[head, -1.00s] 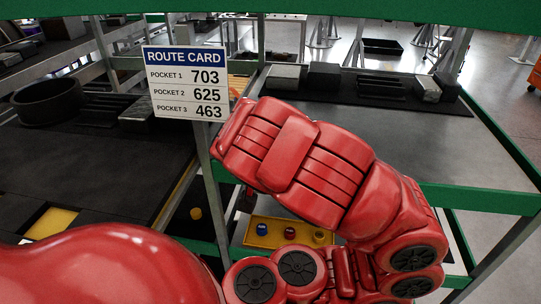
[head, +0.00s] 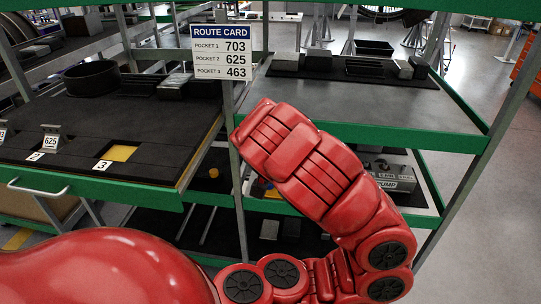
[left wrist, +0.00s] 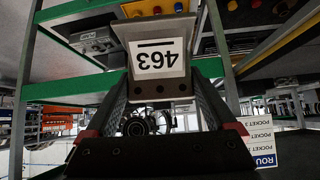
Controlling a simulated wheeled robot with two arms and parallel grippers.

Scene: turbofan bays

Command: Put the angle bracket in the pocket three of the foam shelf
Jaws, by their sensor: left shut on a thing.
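The angle bracket (left wrist: 158,60) is a grey metal plate with a white label reading 463, upside down in the left wrist view. My left gripper (left wrist: 160,97) is shut on it, with a dark finger on each side. In the head view the gripper and bracket are hidden behind my red arm. The foam shelf (head: 95,140) is at the left of the head view. Its pocket three (head: 119,153) shows an empty yellow floor beside the marker 3. A bracket labelled 625 (head: 50,138) stands by marker 2. My right gripper is not in view.
The route card (head: 222,52) lists 463 for pocket 3; it hangs by a post between two green-edged racks. A black round tub (head: 91,78) stands behind the foam. The right rack's grey top (head: 390,115) is mostly clear. A pump box (head: 393,182) sits below it.

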